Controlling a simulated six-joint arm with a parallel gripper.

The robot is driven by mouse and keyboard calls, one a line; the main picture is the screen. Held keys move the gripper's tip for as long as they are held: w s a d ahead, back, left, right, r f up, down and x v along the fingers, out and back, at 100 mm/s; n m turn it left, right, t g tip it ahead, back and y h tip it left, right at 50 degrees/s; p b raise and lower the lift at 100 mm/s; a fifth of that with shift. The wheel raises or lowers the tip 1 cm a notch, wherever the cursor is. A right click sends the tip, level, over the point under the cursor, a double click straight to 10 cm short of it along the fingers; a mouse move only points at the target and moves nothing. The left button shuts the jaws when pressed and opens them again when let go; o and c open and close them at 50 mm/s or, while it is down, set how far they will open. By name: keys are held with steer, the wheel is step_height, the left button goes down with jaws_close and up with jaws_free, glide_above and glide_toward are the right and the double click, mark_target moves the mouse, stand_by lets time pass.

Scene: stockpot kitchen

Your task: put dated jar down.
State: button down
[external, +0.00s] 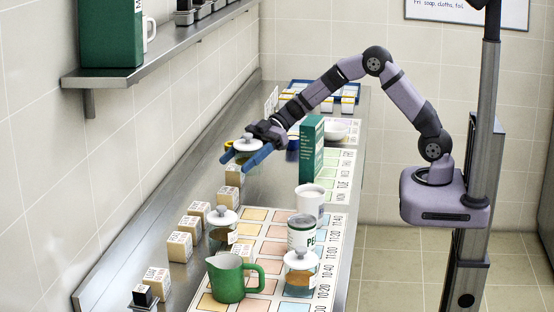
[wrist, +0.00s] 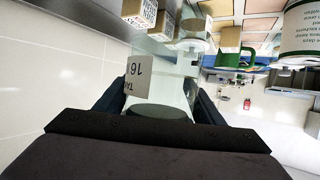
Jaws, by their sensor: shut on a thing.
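The dated jar (external: 247,146) is a clear glass jar with a white knobbed lid, held above the back left part of the steel counter. My gripper (external: 246,157) is shut on it, with blue fingers on either side. In the wrist view the jar (wrist: 165,88) fills the space between my fingers, and a pale label (wrist: 139,76) on it bears upside-down print that includes "16". The jar's underside and its height above the counter are hard to tell.
Labelled wooden blocks (external: 180,247) line the wall side. A green box (external: 312,150), a white mug (external: 311,201), a canister (external: 302,233), two lidded jars (external: 223,229) (external: 300,272) and a green jug (external: 229,279) stand around coloured mats. Bare steel shows left of the gripper.

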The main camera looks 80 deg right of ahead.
steer(key=s+a+f+n+g+y, duration=0.2)
steer(key=s+a+f+n+g, duration=0.1)
steer(key=s+a+f, duration=0.15)
steer(key=shift+s+a+f+p, duration=0.1)
steer(key=shift+f+p, duration=0.15)
steer(key=shift+f, duration=1.3)
steer(key=shift+s+a+f+p, duration=0.1)
steer(key=shift+s+f+p, duration=0.1)
steer(key=shift+f, duration=1.35)
steer(key=shift+s+a+f+p, duration=0.1)
steer(key=shift+f+p, duration=0.15)
steer(key=shift+f, duration=1.3)
steer(key=shift+f, duration=0.15)
steer(key=shift+c, duration=2.4)
jaws_free()
steer(key=b+v, duration=0.1)
steer(key=v, duration=0.5)
steer(key=shift+d+r+b, duration=0.3)
steer(key=shift+b, duration=0.1)
steer(key=shift+s+d+r, duration=0.15)
steer(key=shift+d+r, duration=0.05)
steer(key=shift+d, duration=0.15)
